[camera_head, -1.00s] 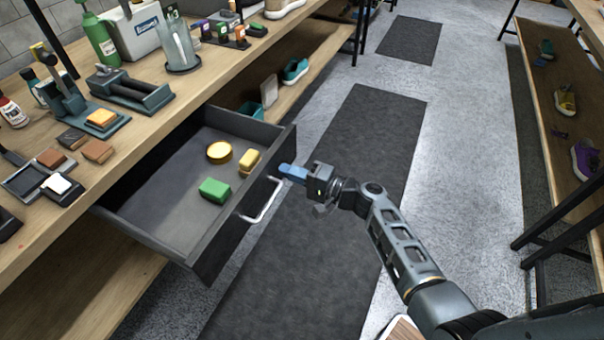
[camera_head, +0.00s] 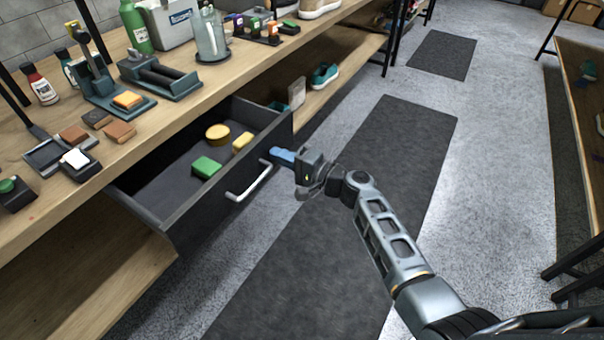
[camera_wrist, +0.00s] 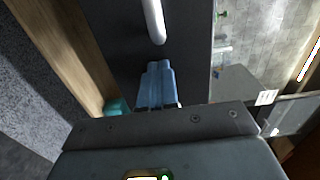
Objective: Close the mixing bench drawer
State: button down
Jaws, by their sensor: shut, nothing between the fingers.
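The dark grey mixing bench drawer (camera_head: 160,211) stands open from under the wooden bench top. A green block (camera_head: 206,167), a round yellow tin (camera_head: 217,132) and a yellow block (camera_head: 242,143) lie in it. Its pale bar handle (camera_head: 249,182) is on the front panel. My gripper (camera_head: 272,154), with blue fingers, is shut and empty, close to the drawer front near the handle's far end. In the wrist view the blue fingertips (camera_wrist: 158,66) point at the dark front panel (camera_wrist: 115,30), beside the handle (camera_wrist: 154,20). I cannot tell whether they touch the panel.
The bench top (camera_head: 130,160) carries bottles, blocks and a clamp-like tool. A lower shelf (camera_head: 85,280) with a teal shoe (camera_head: 325,75) runs beneath. Dark mats (camera_head: 350,230) lie on the open floor. Another shelf rack (camera_head: 590,130) stands at the right.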

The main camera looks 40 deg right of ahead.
aim_at(222, 134)
jog(key=b+x, duration=0.5)
jog(key=x, duration=0.4)
jog(key=b+x, duration=0.6)
jog(key=x, duration=0.4)
jog(key=shift+f+b, duration=0.2)
jog(key=shift+b, duration=0.1)
jog(key=shift+w+a, duration=0.1)
jog(key=shift+w, duration=0.1)
jog(key=shift+w+a+r, duration=0.1)
jog(key=shift+w+r, duration=0.1)
jog(key=shift+r, duration=0.1)
jog(key=shift+a, duration=0.1)
